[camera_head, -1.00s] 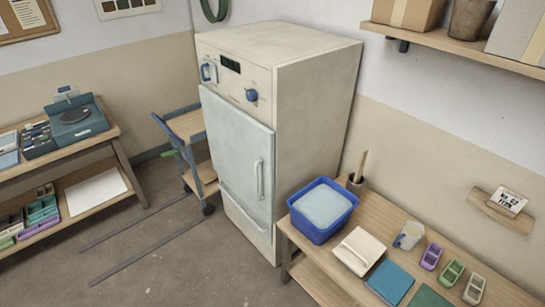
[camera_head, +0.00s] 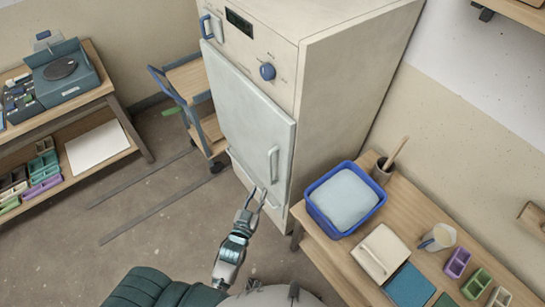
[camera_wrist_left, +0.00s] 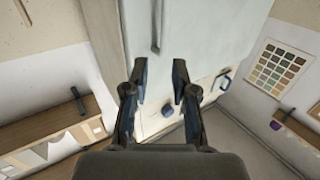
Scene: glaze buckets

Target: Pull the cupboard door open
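The cupboard (camera_head: 352,100) is a tall cream cabinet with a pale grey-blue door (camera_head: 240,115) that looks closed. A vertical bar handle (camera_head: 273,165) is on the door's lower right side. My left gripper (camera_head: 257,193) is open and empty, in front of the door and a little below and left of the handle. In the left wrist view, its two fingers (camera_wrist_left: 158,80) stand apart with the door (camera_wrist_left: 215,30) beyond them. The handle (camera_wrist_left: 156,28) shows past the fingertips, apart from them. My right gripper is not in view.
A table (camera_head: 340,258) right of the cupboard holds a blue tub (camera_head: 317,212), a white lidded box and small trays. A wheeled cart (camera_head: 185,80) stands left of the cupboard, and a workbench (camera_head: 130,125) is further left. Floor before the door is mostly clear.

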